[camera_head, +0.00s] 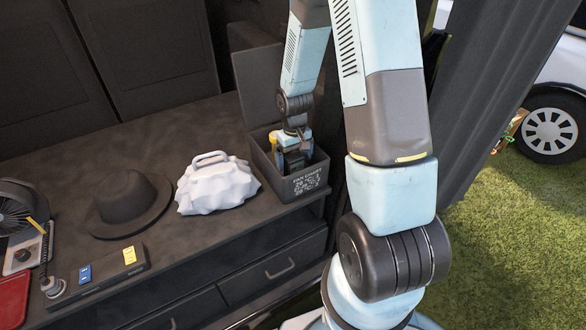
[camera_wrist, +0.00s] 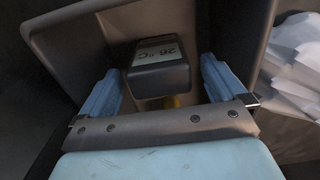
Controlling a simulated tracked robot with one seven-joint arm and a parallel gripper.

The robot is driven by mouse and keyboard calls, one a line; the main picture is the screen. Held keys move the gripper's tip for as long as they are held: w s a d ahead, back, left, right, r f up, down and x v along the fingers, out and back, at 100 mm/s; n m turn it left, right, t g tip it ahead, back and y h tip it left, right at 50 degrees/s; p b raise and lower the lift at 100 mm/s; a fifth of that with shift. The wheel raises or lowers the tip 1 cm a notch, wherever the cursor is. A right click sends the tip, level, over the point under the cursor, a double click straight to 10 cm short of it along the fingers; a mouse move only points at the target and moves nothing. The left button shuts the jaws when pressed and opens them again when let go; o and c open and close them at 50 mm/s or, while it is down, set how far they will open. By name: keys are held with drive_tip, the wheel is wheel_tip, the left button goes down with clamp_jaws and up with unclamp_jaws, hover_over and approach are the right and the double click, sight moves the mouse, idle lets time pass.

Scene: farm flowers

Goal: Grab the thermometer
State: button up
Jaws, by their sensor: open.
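The thermometer (camera_wrist: 159,66) is a dark device with a pale display reading "26 °C". In the wrist view it stands between the two blue fingers of my gripper (camera_wrist: 160,88), with a gap on each side. In the head view my gripper (camera_head: 293,160) reaches down into a dark open box (camera_head: 307,186) with white print on its front. A bit of yellow (camera_head: 272,139) shows beside the gripper there. The thermometer's lower part is mostly hidden in the wrist view.
A white crumpled bag (camera_head: 216,186) with a handle stands just left of the box. Further left are a black hat (camera_head: 128,201), a fan (camera_head: 17,212) and a switch panel (camera_head: 104,268). The box's lid (camera_head: 258,84) stands raised behind it. Drawers (camera_head: 272,268) lie below the counter.

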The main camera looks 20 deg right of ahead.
drive_tip(key=shift+f, duration=1.1)
drive_tip(key=c, duration=1.1)
drive_tip(key=shift+r, duration=0.1)
